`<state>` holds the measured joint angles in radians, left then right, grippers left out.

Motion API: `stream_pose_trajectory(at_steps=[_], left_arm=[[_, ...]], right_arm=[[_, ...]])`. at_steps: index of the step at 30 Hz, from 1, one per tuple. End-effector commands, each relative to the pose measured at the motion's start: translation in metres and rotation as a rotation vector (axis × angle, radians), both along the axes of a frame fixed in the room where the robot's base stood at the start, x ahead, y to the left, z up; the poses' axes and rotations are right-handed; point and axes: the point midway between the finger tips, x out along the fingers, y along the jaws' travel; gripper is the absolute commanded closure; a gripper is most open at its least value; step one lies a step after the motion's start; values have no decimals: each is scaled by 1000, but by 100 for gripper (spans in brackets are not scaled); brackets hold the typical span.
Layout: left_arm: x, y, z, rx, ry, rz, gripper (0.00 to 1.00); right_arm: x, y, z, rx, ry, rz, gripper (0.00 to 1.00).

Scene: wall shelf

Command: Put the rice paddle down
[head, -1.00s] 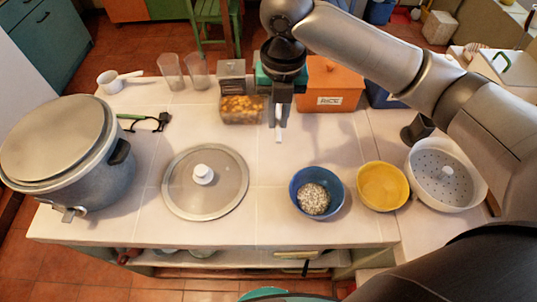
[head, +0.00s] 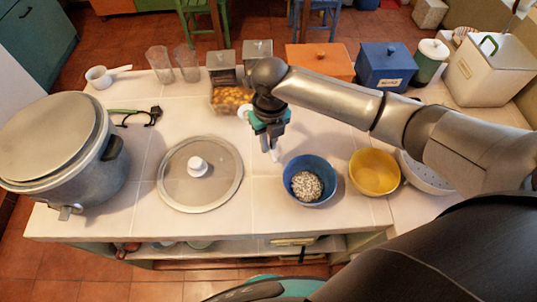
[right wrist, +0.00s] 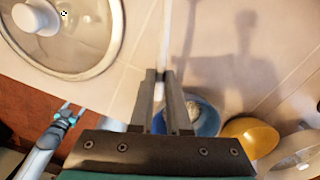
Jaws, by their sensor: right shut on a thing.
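My right gripper (head: 272,150) is shut on the rice paddle, over the counter between the glass lid and the blue bowl. A short white end of the paddle (head: 275,156) shows below the fingertips in the head view. In the right wrist view a thin pale length of the paddle (right wrist: 165,45) runs up from between the fingers (right wrist: 160,82). The rest of it is hidden, and I cannot tell whether it touches the counter. My left gripper (right wrist: 70,112) shows small in the right wrist view, its prongs apart and empty, off the counter's front edge.
The glass lid (head: 220,187) lies left of the gripper, the blue bowl (head: 291,189) right of it, then a yellow bowl (head: 374,172). A large pot (head: 75,180) stands at the left. Food containers stand behind. The white counter (head: 262,222) is bare in front.

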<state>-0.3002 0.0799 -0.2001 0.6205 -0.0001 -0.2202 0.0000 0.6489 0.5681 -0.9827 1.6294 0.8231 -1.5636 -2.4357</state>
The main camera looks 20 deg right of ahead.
Motion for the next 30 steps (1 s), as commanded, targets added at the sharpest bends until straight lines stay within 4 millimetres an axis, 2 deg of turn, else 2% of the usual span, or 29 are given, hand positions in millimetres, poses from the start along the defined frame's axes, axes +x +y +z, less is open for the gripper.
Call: stream_pose_trajectory(at_steps=[1, 7, 14, 27, 28, 30], left_arm=[[0, 0, -1, 0, 1, 0, 27], [-1, 0, -3, 0, 1, -1, 27], [-1, 0, -7, 0, 1, -1, 27], [-1, 0, -9, 0, 1, 0, 27], [-1, 0, -9, 0, 1, 0, 27], [-1, 0, -8, 0, 1, 0, 27]], right_arm=[[-1, 0, -9, -1, 2, -1, 100], [0, 0, -26, 0, 2, 0, 100], [0, 0, -58, -1, 1, -1, 100], [0, 0, -65, -1, -1, 0, 100], [0, 0, -64, -1, -1, -1, 82], [0, 0, -64, -1, -1, -1, 74]])
